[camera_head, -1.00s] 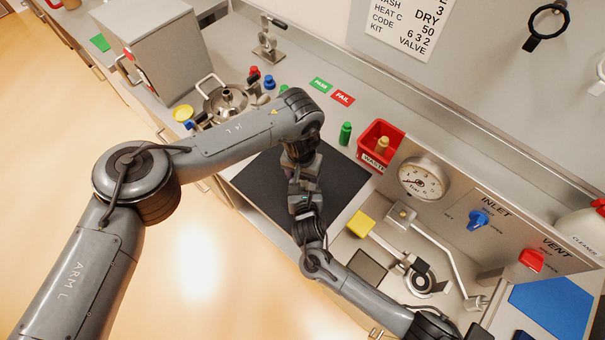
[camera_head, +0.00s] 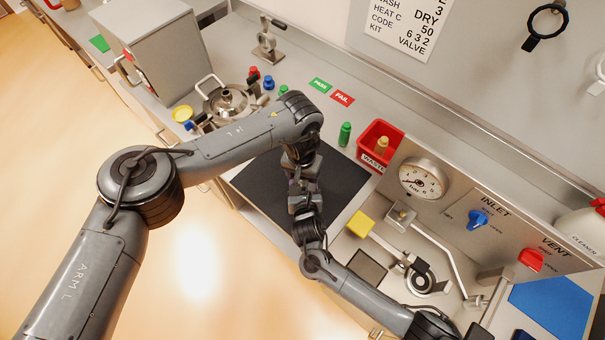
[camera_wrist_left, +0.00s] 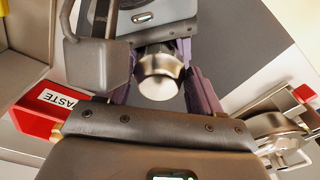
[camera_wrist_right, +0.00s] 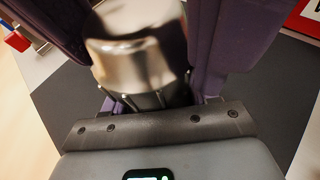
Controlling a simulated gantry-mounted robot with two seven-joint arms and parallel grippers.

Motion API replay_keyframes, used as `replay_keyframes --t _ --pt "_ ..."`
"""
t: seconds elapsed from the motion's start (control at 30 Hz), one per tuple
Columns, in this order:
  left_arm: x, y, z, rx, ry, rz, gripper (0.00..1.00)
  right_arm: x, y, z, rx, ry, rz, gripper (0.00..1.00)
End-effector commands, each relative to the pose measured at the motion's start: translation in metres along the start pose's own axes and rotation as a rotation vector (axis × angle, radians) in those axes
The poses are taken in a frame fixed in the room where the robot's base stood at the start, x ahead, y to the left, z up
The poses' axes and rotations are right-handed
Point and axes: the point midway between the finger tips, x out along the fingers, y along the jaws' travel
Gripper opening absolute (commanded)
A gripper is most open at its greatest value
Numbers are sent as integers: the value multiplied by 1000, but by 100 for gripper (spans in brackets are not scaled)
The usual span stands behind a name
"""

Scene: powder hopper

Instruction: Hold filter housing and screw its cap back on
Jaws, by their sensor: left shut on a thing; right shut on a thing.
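My left gripper (camera_head: 301,177) and my right gripper (camera_head: 303,203) face each other over the dark mat; in the head view the parts between them are hidden. In the left wrist view, my left gripper's purple fingers (camera_wrist_left: 158,90) are shut on a shiny metal filter part (camera_wrist_left: 158,78), with my right gripper just beyond it. In the right wrist view, my right gripper's purple fingers (camera_wrist_right: 145,50) are shut on a wider rounded metal filter part (camera_wrist_right: 138,55) with small studs around its lower rim. I cannot tell housing from cap, or whether threads engage.
The dark mat (camera_head: 262,190) lies below the grippers. A red waste bin (camera_head: 367,154) with a tan bottle, a green bottle (camera_head: 345,134) and a pressure gauge (camera_head: 423,178) stand to the right. A metal hopper vessel (camera_head: 226,97) is at the left.

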Motion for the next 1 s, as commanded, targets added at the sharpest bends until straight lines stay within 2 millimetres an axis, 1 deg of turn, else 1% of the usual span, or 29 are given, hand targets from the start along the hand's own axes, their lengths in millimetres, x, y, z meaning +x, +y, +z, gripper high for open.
replay_keyframes --t 0.03,0.37,0.4,0.43,1.0 --pt "8 2 5 3 -9 1 4 1 2 3 2 -7 3 3" --pt "8 2 5 5 -11 1 4 1 2 4 2 -9 4 3" --pt "8 2 5 5 -11 1 72 1 2 4 2 -9 4 3" --pt "8 2 5 5 -11 1 74 1 2 4 2 -9 4 3" --pt "6 3 6 7 -14 3 74 1 1 6 2 -10 3 3"
